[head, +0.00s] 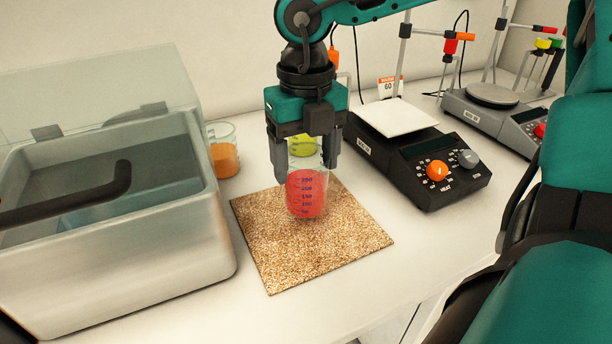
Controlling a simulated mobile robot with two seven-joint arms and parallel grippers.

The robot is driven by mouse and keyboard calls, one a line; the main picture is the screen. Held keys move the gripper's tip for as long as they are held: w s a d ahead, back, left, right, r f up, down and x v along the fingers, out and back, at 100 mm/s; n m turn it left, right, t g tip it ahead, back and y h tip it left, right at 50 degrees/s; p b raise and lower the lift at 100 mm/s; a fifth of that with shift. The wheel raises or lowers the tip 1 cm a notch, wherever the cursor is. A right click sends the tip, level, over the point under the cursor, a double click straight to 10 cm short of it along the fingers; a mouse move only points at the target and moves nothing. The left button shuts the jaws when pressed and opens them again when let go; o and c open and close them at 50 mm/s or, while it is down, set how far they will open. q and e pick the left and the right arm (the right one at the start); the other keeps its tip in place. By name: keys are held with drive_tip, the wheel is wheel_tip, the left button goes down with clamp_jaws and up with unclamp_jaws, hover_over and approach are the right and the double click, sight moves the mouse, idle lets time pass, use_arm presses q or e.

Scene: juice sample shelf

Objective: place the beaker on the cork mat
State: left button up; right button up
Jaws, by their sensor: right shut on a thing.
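A glass beaker (306,193) with red liquid and printed volume marks is held upright in my right gripper (307,165). The gripper comes down from above, with one finger on each side of the beaker. The beaker is over the back part of the speckled brown cork mat (320,250). I cannot tell whether its base touches the mat or hangs slightly above it. My left gripper is not in view.
A metal water bath (200,240) with a clear lid stands to the left. A beaker of orange liquid (224,160) stands behind the mat. A black hot plate (425,165) stands to the right, with a grey stirrer (490,115) beyond. The mat's front is clear.

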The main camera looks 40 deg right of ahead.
drive_tip(key=shift+f, duration=1.7)
drive_tip(key=shift+f+b, duration=0.15)
drive_tip(key=shift+b, duration=0.15)
drive_tip(key=o, duration=1.2)
drive_tip(key=shift+o, duration=0.2)
wheel_tip(320, 180, up, 12)
drive_tip(key=p, duration=0.1)
drive_tip(key=shift+r+p, duration=0.2)
drive_tip(key=shift+p, duration=0.15)
drive_tip(key=shift+s, duration=0.1)
